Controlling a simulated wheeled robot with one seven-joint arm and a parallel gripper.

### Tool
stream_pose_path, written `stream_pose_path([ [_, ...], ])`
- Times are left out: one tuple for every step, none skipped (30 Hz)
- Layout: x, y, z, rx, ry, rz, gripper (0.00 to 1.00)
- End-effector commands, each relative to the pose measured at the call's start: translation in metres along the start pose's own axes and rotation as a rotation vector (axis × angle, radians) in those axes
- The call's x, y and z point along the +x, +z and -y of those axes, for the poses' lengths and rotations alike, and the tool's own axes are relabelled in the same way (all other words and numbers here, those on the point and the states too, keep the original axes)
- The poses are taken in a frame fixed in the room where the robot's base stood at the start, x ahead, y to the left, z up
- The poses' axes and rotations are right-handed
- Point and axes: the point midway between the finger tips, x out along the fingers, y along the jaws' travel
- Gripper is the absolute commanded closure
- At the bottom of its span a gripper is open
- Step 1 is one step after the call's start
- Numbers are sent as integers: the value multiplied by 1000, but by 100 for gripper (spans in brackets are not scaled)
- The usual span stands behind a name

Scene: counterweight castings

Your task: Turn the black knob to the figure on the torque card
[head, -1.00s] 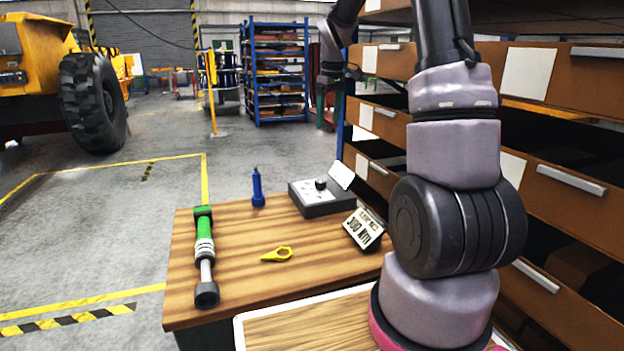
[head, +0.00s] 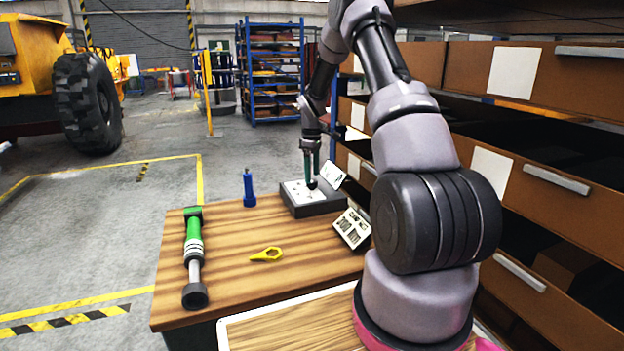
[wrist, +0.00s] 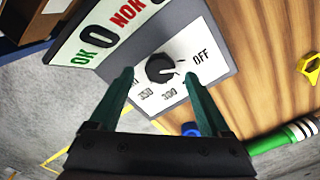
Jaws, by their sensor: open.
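The black knob (wrist: 160,68) sits on the white dial face of a dark grey box (head: 318,208). OFF, 300 and 350 are readable; my fingers may hide other figures. My gripper (wrist: 159,75) is open, with one green finger on each side of the knob in the picture; I see no contact. In the head view my gripper (head: 311,183) is down over the box and covers the knob. The torque card (head: 352,228) stands tilted on the bench and appears to read 300 Nm.
A tilted OK/NOK plate (wrist: 112,28) stands close beside the dial; it also shows in the head view (head: 333,175). A blue tool (head: 249,188), a green torque wrench (head: 194,255) and a yellow ring tool (head: 267,254) lie or stand on the wooden bench (head: 228,285). Drawers (head: 535,140) rise at right.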

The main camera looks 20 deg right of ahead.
Motion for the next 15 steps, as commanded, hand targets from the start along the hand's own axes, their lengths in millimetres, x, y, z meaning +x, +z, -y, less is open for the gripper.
stream_pose_path([
  [8,0,0,0,-2,1,19],
  [11,0,0,-1,-1,1,19],
  [15,0,0,-1,-1,1,19],
  [17,0,0,0,-1,1,19],
  [19,0,0,0,-1,1,19],
  [21,0,0,0,0,1,19],
  [22,0,0,0,0,0,19],
  [23,0,0,0,1,0,19],
  [24,0,0,0,1,0,19],
  [24,0,0,0,1,0,19],
  [24,0,0,0,1,0,19],
  [24,0,0,0,1,0,19],
  [24,0,0,1,1,0,19],
  [24,0,0,1,1,0,19],
  [24,0,0,1,1,0,19],
])
